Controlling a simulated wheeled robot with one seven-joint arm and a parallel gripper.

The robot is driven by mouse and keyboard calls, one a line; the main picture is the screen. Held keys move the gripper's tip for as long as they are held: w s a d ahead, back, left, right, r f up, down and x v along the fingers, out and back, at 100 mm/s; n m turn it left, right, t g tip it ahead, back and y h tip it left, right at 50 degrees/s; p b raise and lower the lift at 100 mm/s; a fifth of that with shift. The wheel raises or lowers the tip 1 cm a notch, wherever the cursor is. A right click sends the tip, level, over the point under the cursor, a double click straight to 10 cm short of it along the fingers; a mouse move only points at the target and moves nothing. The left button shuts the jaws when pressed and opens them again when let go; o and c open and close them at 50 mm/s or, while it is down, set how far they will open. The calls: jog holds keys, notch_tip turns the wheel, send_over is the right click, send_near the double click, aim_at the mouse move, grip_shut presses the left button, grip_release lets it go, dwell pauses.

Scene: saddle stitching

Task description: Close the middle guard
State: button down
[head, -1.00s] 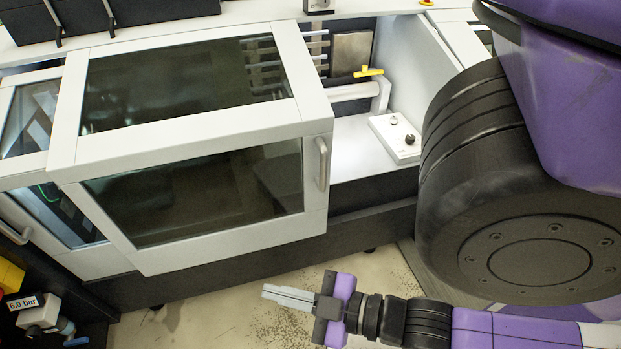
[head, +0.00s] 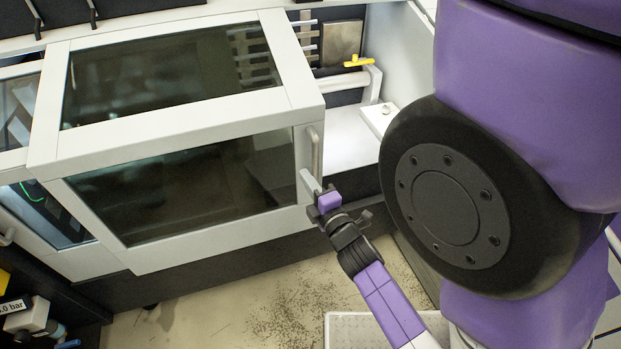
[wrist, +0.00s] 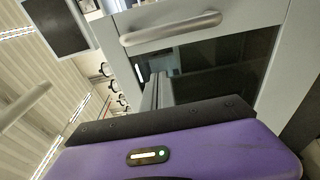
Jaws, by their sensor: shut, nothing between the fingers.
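The middle guard (head: 165,113) is a white-framed cover with dark windows, in the left half of the head view. To its right, the machine's interior stands uncovered. Its metal handle (head: 315,152) is upright at the front face's right edge. My gripper (head: 308,183) is shut and empty, just below the handle in the head view. In the wrist view, the handle (wrist: 170,28) lies across the top, beyond the finger tips (wrist: 155,90), with a visible gap. The fingers point toward the guard's dark window (wrist: 215,68). I cannot tell whether they touch the guard.
A yellow lever (head: 358,62) and a white block with a knob (head: 382,116) sit in the uncovered bay. Another guard (head: 40,205) is partly behind the middle one at left. A pale crate (head: 350,330) stands on the floor below my arm. Floor in front is otherwise clear.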

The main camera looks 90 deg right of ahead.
jog(key=d+p, duration=0.3)
jog(key=d, duration=0.4)
jog(key=shift+s, duration=0.25)
